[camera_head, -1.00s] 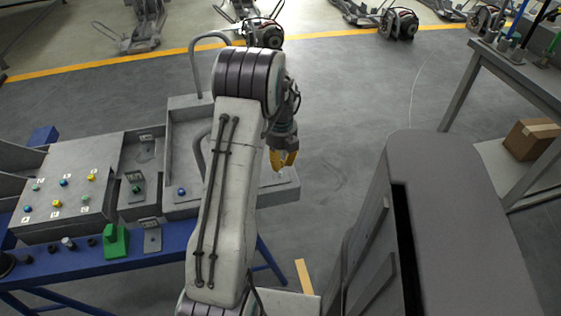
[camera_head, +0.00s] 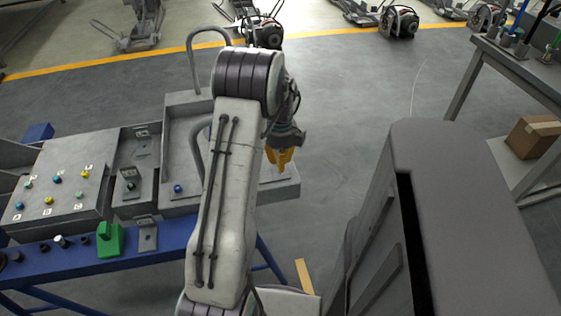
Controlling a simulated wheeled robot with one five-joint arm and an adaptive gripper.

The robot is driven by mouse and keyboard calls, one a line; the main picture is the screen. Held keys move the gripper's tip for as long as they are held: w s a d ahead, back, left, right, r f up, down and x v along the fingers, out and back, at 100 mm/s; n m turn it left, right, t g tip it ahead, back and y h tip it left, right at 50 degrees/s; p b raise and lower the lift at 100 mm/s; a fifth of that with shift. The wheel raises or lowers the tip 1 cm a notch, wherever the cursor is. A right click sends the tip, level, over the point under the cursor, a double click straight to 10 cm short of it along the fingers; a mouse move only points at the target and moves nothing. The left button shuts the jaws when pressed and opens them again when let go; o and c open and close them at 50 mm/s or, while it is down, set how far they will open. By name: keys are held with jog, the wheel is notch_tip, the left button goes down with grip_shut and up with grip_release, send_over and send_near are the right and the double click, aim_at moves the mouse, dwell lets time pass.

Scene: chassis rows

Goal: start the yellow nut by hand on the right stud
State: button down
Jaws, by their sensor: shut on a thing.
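My gripper (camera_head: 280,165), with yellow fingers, points down over the right end of the grey chassis tray (camera_head: 279,189). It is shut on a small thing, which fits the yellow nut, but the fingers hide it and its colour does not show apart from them. The right stud cannot be made out; the gripper and arm cover that area. Yellow pieces (camera_head: 85,174) also stand on the labelled panel at left.
The tray and panel rest on a blue bench (camera_head: 170,236). A green block (camera_head: 109,240) stands at its front edge. A grey cabinet (camera_head: 455,200) fills the right front. A workbench with a cardboard box (camera_head: 533,137) stands at far right. Open floor lies between.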

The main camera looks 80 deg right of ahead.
jog(key=n, duration=0.3)
jog(key=shift+n, duration=2.2)
jog(key=shift+f+b, duration=0.55)
jog(key=shift+f, duration=0.65)
dwell(0.3)
jog(key=m, duration=0.3)
jog(key=shift+m, duration=1)
